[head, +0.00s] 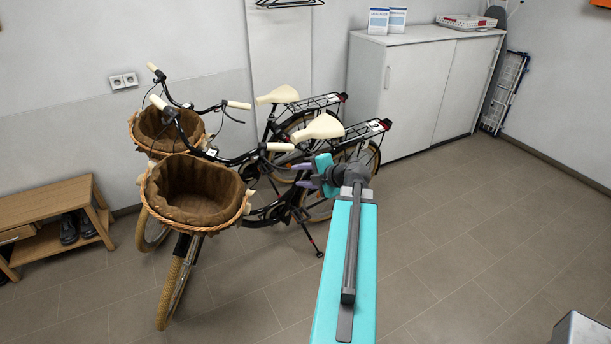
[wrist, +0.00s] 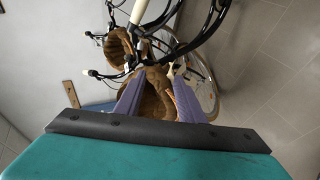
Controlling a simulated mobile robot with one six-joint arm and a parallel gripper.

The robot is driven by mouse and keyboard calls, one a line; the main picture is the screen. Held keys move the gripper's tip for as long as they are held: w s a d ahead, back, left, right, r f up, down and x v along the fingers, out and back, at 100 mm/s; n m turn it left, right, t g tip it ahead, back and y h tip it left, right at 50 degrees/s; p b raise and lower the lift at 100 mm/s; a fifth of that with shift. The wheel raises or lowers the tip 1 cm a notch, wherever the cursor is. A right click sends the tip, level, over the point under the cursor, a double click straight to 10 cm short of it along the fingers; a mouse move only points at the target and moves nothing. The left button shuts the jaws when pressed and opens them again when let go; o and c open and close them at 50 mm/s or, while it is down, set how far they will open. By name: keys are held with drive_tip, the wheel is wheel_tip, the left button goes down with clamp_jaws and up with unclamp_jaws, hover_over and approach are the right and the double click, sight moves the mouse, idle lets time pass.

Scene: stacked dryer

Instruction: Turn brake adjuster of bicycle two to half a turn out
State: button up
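Two black bicycles with cream saddles and wicker front baskets stand side by side: the near one (head: 255,158) and the far one (head: 213,108). The near bicycle's handlebar has cream grips, one (head: 280,147) just left of my gripper (head: 297,176). The gripper's purple fingers are apart, pointing left, with nothing held. In the wrist view, the open fingers (wrist: 157,78) frame a brown basket (wrist: 160,100) beyond them, with black handlebar tubes (wrist: 205,30) above. No brake adjuster can be made out.
A wooden bench (head: 55,205) with dark shoes stands at the left. A white cabinet (head: 425,85) stands behind right, with a folded rack (head: 505,92) beside it. The near bicycle's kickstand (head: 312,240) reaches the floor.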

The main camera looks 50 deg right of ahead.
drive_tip(key=w+a+f+y+b, duration=0.2)
drive_tip(key=w+a+f, duration=0.35)
drive_tip(key=a, duration=0.45)
drive_tip(key=w+a+f+n+y+b, duration=0.1)
drive_tip(key=w+a+f+y, duration=0.1)
drive_tip(key=w+a+f, duration=0.65)
drive_tip(key=w+a+f+y+b, duration=0.2)
drive_tip(key=a+f, duration=0.3)
drive_tip(key=a, duration=0.8)
drive_tip(key=w+a+f+m+h+b, duration=0.1)
drive_tip(key=a+f+m+h+b, duration=0.3)
drive_tip(key=a+f, duration=0.7)
drive_tip(key=s+f+m+g+h, duration=0.2)
drive_tip(key=s+f+m+g, duration=0.25)
drive_tip(key=s+f, duration=0.6)
drive_tip(key=s+f+m+g+h, duration=0.25)
drive_tip(key=s+f+m, duration=0.4)
drive_tip(key=f, duration=0.65)
drive_tip(key=s+a+g+y, duration=0.1)
drive_tip(key=s+a+g, duration=0.1)
drive_tip(key=s, duration=0.6)
drive_tip(key=s+a+m+g+y, duration=0.1)
drive_tip(key=s+a+g, duration=0.2)
drive_tip(key=s+g, duration=0.2)
drive_tip(key=s+a+g+y, duration=0.1)
drive_tip(key=s+g, duration=0.3)
drive_tip(key=s, duration=0.7)
drive_tip(key=shift+s+a+f+m, duration=0.3)
drive_tip(key=shift+s+a+m, duration=0.1)
drive_tip(key=shift+a, duration=0.4)
